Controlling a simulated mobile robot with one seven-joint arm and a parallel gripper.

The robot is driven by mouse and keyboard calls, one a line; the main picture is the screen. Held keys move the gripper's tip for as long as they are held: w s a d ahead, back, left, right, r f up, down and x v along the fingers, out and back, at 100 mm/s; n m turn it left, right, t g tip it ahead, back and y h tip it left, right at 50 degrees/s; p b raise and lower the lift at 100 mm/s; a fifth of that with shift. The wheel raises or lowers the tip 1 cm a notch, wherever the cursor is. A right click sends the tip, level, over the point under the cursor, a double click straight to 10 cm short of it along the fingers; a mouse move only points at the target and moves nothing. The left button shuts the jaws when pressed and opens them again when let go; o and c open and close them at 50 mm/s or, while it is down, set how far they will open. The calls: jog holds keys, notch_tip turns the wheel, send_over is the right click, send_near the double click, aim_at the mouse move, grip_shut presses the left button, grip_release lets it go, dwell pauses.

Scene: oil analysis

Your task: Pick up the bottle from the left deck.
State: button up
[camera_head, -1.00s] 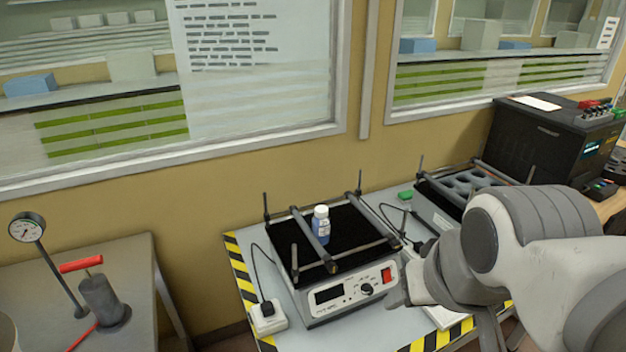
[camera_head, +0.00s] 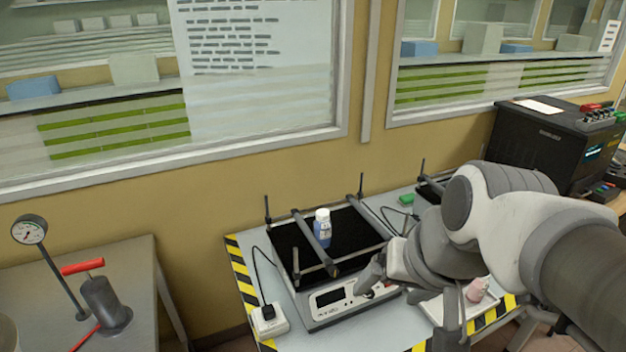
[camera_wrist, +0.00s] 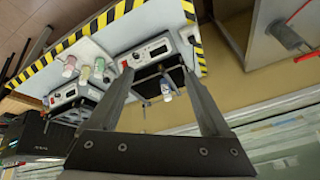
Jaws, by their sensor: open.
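The bottle (camera_head: 322,230), blue-bodied with a white cap, stands upright on the black left deck (camera_head: 350,232) of a shaker, between its grey bars. It also shows in the wrist view (camera_wrist: 166,91), beyond and between my fingers. My gripper (camera_head: 408,300) is open and empty, at the front right of this shaker and apart from the bottle. In the wrist view (camera_wrist: 159,76) its two fingers spread wide.
The shaker's bars and upright posts (camera_head: 267,210) surround the deck. A second shaker (camera_head: 428,190) stands to the right, partly hidden by my arm. A pink bottle (camera_head: 478,290) stands on a white pad at the front right. A power adapter (camera_head: 268,320) lies front left.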

jog(key=w+a+f+m+y, duration=0.25)
jog(key=w+m, duration=0.35)
jog(key=w, duration=0.3)
jog(key=w+a+f+m+y, duration=0.1)
jog(key=w+a+m+y, duration=0.3)
jog(key=w+m, duration=0.3)
jog(key=m+t+h+p, duration=0.1)
jog(key=m+t+p, duration=0.3)
jog(key=m, duration=1)
send_near(327, 217)
jog(key=shift+t, duration=0.6)
jog(key=x, duration=0.3)
jog(key=b+x, duration=0.1)
jog(key=x, duration=0.1)
jog(key=shift+s+a+f, duration=0.1)
jog(key=shift+a+f, duration=0.3)
jog(key=shift+a, duration=0.05)
jog(key=shift+p+x, duration=0.9)
jog(key=shift+x, duration=2.35)
jog(key=shift+d, duration=0.15)
grip_shut()
